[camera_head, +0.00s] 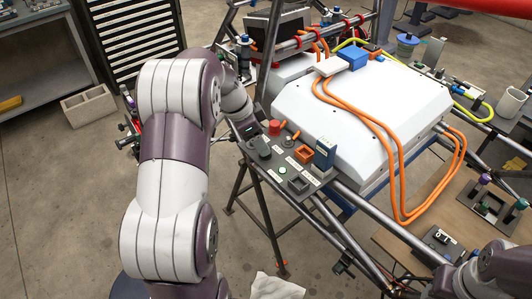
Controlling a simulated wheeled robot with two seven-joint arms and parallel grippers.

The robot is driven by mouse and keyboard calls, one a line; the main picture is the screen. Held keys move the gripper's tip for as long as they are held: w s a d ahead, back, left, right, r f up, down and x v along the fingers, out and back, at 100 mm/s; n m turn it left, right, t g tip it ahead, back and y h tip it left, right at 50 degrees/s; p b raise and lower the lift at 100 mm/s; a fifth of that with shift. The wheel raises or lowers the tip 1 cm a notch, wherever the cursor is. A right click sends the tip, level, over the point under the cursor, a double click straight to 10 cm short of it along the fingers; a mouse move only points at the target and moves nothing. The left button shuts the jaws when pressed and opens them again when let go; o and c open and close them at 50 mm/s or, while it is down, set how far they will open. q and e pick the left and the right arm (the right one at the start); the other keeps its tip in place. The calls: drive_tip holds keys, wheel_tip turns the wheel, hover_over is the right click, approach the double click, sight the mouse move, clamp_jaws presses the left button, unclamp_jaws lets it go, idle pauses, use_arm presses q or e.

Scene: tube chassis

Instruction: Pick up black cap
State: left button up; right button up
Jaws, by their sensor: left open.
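A small dark piece that may be the black cap (262,147) sits near the far left end of the grey tray (272,178). It is too small in the head view to be sure. My left gripper (249,130) is open, just above and beside this piece at the tray's far left corner. I cannot tell whether they touch. My left wrist hides part of that corner. My right arm shows at the bottom right, with its gripper out of view.
A white housing (345,115) with orange cables (385,203) stands to the right on the tube chassis. A white cloth (276,287) lies at the bottom.

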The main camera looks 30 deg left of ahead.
use_arm(q)
drive_tip(key=x, duration=0.4)
drive_tip(key=shift+w+d+f, duration=0.1)
drive_tip(key=shift+w+f, duration=0.05)
drive_tip(key=shift+f, duration=0.05)
drive_tip(key=shift+r, duration=0.1)
drive_tip(key=c, duration=1.1)
